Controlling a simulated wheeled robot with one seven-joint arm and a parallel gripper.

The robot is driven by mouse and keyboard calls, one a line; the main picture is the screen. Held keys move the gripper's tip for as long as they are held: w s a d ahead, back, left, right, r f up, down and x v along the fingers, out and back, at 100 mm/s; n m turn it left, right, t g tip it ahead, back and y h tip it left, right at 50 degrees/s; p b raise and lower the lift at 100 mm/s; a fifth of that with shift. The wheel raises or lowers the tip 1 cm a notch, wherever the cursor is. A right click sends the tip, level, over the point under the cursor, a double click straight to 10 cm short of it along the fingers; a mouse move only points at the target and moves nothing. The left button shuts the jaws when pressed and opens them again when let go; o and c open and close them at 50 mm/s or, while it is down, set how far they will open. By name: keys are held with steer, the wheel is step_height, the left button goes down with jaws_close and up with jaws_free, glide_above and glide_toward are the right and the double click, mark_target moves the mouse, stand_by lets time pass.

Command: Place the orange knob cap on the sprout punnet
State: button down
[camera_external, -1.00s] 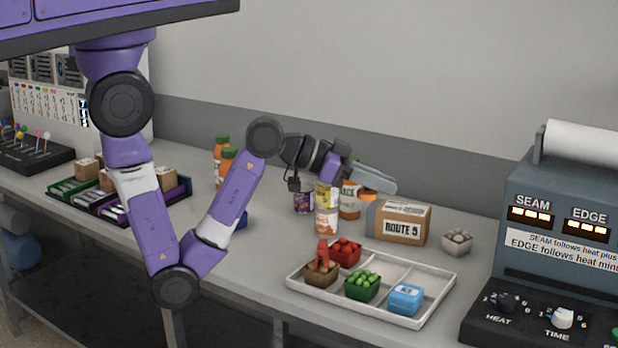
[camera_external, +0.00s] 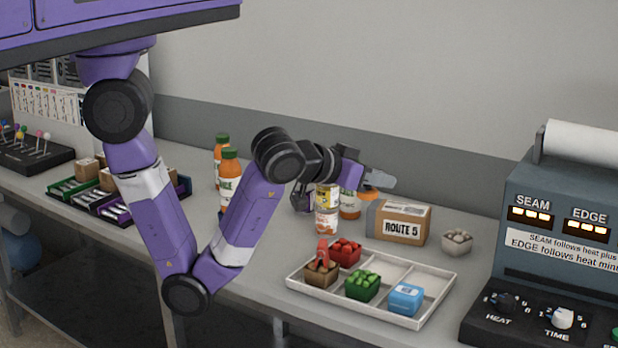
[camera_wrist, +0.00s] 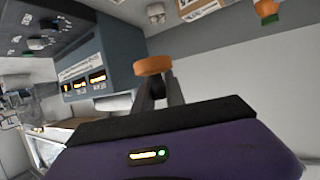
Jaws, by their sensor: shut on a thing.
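The orange knob cap (camera_wrist: 153,65) is between my gripper's fingertips in the wrist view. My gripper (camera_external: 388,181) is shut on it and held above the table, over the area behind the tray. The sprout punnet (camera_external: 363,285), green with green sprouts, sits in the tray's front middle compartment. It is below my gripper, well apart from it, and nearer the camera. I cannot make it out in the wrist view.
The white tray (camera_external: 436,295) also holds a brown punnet (camera_external: 321,273) with an upright red item, a red punnet (camera_external: 345,252) and a blue box (camera_external: 406,297). The sealing machine (camera_external: 545,240) is at right.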

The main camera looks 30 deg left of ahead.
mark_target(373, 272)
step_height(373, 272, down, 18)
steer(key=shift+r+b, duration=0.2)
steer(key=shift+b, duration=0.55)
steer(key=shift+f, duration=0.15)
steer(key=c, duration=1.4)
jaws_free()
steer(key=b+v, duration=0.1)
steer(key=v, duration=1.1)
